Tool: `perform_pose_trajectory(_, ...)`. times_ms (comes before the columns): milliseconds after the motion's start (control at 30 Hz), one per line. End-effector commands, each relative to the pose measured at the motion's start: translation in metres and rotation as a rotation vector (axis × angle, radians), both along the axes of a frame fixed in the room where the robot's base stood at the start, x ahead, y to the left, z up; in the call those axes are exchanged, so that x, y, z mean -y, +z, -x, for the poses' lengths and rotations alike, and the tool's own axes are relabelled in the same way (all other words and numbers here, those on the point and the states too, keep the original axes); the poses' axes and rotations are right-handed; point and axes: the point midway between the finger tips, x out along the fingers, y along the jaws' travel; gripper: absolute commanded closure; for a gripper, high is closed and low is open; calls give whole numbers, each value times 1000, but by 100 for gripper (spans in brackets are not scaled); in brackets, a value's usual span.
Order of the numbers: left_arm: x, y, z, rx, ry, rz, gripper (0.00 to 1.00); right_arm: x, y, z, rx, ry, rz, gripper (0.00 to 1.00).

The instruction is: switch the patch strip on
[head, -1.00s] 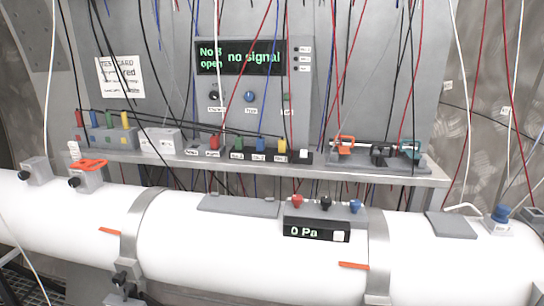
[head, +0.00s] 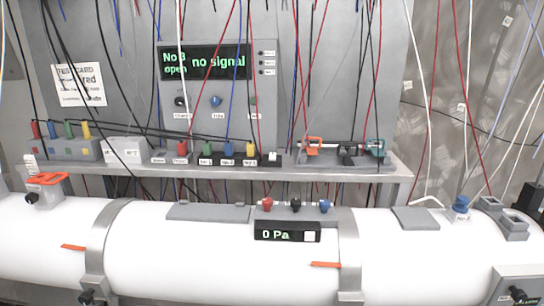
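The patch strip (head: 215,161) lies along the shelf below the display panel. It is a dark row of labelled sockets with red, green, blue and yellow plugs standing in it. A small white part, perhaps its switch (head: 272,158), sits at its right end; I cannot tell its position. The display (head: 205,63) above reads "No 3 open" and "no signal" in green. Neither of my grippers shows in the head view.
Many thin cables hang in front of the panel and shelf (head: 400,172). A plug block (head: 70,151) and a pale box (head: 125,150) stand left of the strip; a clamp fixture (head: 342,153) stands right. The white pipe (head: 200,255) runs in front, carrying a "0 Pa" gauge (head: 287,233).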

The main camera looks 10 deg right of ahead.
Motion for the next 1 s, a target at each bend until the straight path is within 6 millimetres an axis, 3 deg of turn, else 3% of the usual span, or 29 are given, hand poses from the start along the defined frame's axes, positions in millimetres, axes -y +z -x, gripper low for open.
perform_pose_trajectory(33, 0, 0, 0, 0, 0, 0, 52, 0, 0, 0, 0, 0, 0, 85)
perform_pose_trajectory(100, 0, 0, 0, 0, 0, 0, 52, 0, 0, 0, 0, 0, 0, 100)
perform_pose_trajectory(1000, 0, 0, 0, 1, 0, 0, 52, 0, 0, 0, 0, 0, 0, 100)
